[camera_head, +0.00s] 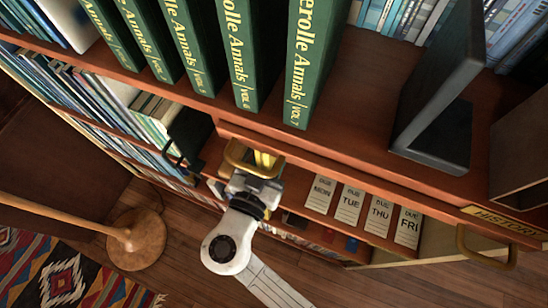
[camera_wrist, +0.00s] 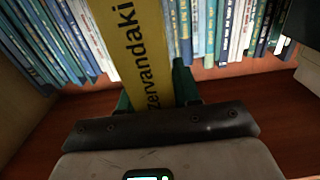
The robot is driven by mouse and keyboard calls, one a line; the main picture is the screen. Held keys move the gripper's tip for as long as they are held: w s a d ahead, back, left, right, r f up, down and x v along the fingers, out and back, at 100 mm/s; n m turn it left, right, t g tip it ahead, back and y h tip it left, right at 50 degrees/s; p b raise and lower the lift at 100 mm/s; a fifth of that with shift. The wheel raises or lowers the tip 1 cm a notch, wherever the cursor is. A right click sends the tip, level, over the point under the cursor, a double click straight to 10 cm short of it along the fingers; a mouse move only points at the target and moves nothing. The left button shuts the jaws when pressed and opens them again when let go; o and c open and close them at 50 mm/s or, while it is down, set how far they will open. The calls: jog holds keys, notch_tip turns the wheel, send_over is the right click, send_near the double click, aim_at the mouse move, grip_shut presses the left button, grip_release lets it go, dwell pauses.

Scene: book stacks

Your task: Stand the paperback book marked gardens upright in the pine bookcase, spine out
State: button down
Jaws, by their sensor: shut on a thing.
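My gripper (camera_head: 258,174) is shut on a yellow book (camera_head: 266,160) at the front of the red-brown shelving, just below the shelf with the green volumes. In the wrist view, the yellow book (camera_wrist: 135,45) stands out between the green finger pads. Its spine faces the wrist camera and reads "zervandaki"; the rest of the lettering is out of view. I cannot read the word "gardens" on any book. I cannot tell which shelving is the pine bookcase. In the wrist view, a bare shelf board (camera_wrist: 255,95) lies around the held book, with a row of blue and white books behind.
Green "Annals" volumes (camera_head: 242,55) and a dark metal bookend (camera_head: 436,85) stand on the shelf above. Day cards (camera_head: 348,205) line the right of my gripper. Brass handles (camera_head: 486,248) stick out. A wooden lamp base (camera_head: 134,238) stands on the floor at left.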

notch_tip(320, 180, down, 4)
jog(key=shift+f, duration=0.25)
jog(key=shift+w+f, duration=0.15)
jog(key=shift+f, duration=0.25)
jog(key=shift+f, duration=0.25)
jog(key=c, duration=0.8)
grip_release()
jog(key=shift+d, duration=0.1)
jog(key=shift+r, duration=0.15)
jog(key=shift+r+p, duration=0.15)
jog(key=shift+p, duration=0.25)
jog(key=b+v, duration=0.2)
jog(key=v, duration=1)
jog(key=shift+b, duration=0.35)
